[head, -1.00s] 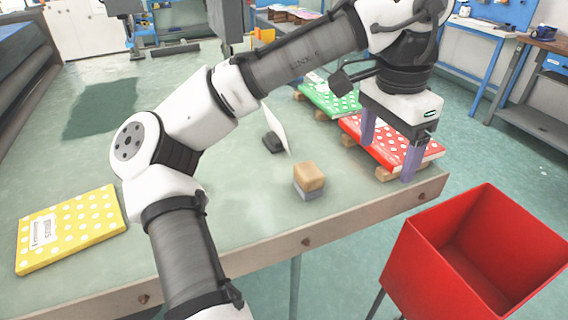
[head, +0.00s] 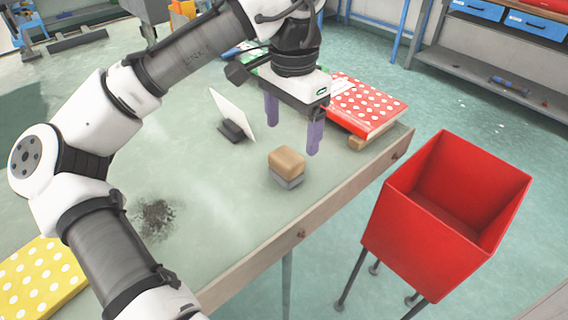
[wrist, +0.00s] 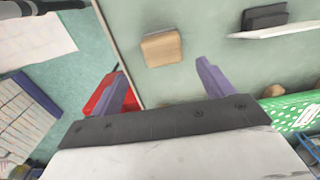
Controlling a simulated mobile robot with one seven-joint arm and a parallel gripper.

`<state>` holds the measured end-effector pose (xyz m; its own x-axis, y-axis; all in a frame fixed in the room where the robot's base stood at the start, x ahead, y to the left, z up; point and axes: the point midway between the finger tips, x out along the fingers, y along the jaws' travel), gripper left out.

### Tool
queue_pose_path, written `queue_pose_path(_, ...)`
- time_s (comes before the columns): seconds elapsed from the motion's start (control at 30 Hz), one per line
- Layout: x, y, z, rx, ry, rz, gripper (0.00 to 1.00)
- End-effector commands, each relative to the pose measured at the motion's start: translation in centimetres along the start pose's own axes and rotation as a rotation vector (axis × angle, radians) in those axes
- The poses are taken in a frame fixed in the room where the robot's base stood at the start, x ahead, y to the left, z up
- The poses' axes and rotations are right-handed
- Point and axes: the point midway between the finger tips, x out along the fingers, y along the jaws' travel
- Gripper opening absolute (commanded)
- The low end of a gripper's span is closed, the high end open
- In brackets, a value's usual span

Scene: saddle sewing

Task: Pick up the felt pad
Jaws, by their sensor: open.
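A small block with a tan top and a grey lower layer (head: 286,166), which looks like the felt pad, sits on the table near its front edge. It also shows in the wrist view as a tan block (wrist: 160,48), ahead of the fingertips. My gripper (head: 293,138) is open and empty, with its two purple fingers pointing down. It hangs just behind the block in the head view, apart from it. In the wrist view my gripper (wrist: 162,68) has its fingers to either side of the block's line.
A white card on a dark stand (head: 232,116) is left of my gripper. A red dotted package (head: 365,104) lies behind right. A dark smudge (head: 156,216) and a yellow dotted package (head: 38,280) are on the left. A red bin (head: 412,240) stands off the table's front right.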

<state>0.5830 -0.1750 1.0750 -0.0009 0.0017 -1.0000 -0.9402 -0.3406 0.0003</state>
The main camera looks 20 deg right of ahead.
Motion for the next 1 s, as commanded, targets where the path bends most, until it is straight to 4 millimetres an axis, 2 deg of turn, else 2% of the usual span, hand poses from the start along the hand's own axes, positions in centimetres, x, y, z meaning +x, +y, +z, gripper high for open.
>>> queue_pose_path(0.13, 2.6, 0.0, 0.1, -0.001, -0.001, 0.0, 0.8)
queue_pose_path(0.37, 4.2, -0.1, 0.1, -0.001, 0.001, 0.0, 0.8)
queue_pose_path(0.7, 8.7, -0.5, 0.6, 0.0, 0.0, 0.0, 0.8)
queue_pose_path(1.0, 9.1, -0.5, 0.5, -0.001, 0.001, 0.0, 0.79)
